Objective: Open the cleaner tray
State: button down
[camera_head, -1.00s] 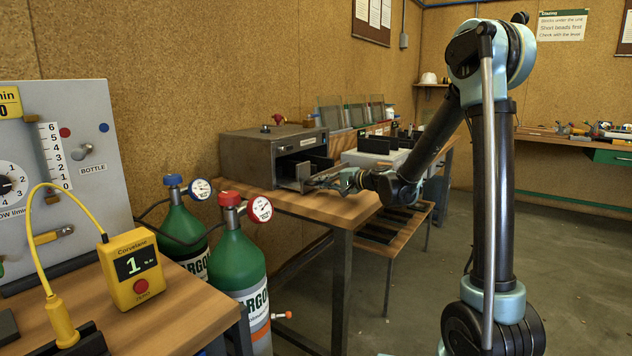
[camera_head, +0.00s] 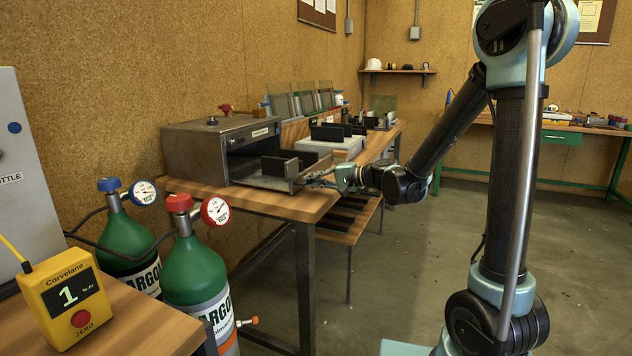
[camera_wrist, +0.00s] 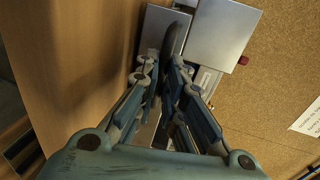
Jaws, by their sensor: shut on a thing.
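The cleaner is a grey metal box (camera_head: 205,148) on the wooden table, with an open front slot. Its tray (camera_head: 262,182) sticks well out of the slot toward the right. Dark upright plates (camera_head: 287,164) stand on the tray. My gripper (camera_head: 318,180) is at the tray's outer end, shut on its front. In the wrist view my gripper's fingers (camera_wrist: 168,82) close around a dark curved piece (camera_wrist: 175,36) at the tray's front, partly hidden by the fingers. Bare metal of the cleaner (camera_wrist: 222,38) shows beyond it.
A white box with dark slots (camera_head: 335,145) stands beside the cleaner, with glass panels (camera_head: 305,97) behind. Two green argon bottles (camera_head: 195,265) with gauges stand at the front left, near a yellow meter (camera_head: 75,300). A lower shelf (camera_head: 345,220) sits under the table. Floor at right is clear.

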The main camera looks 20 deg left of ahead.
jog(key=shift+s+f, duration=0.1)
jog(key=c, duration=1.7)
grip_release()
jog(key=v, duration=1.2)
jog(key=s+d+f+h, duration=0.5)
jog(key=s+d, duration=0.2)
jog(key=d, duration=0.4)
jog(key=s+d+f+n+h, duration=0.1)
jog(key=s+d+f+h, duration=0.4)
jog(key=d, duration=0.7)
jog(key=s+d+f+n+h, duration=0.1)
jog(key=s+d+f+h, duration=0.4)
jog(key=s+d, duration=0.4)
jog(key=d+f, duration=0.1)
jog(key=d, duration=0.2)
jog(key=shift+f, duration=0.35)
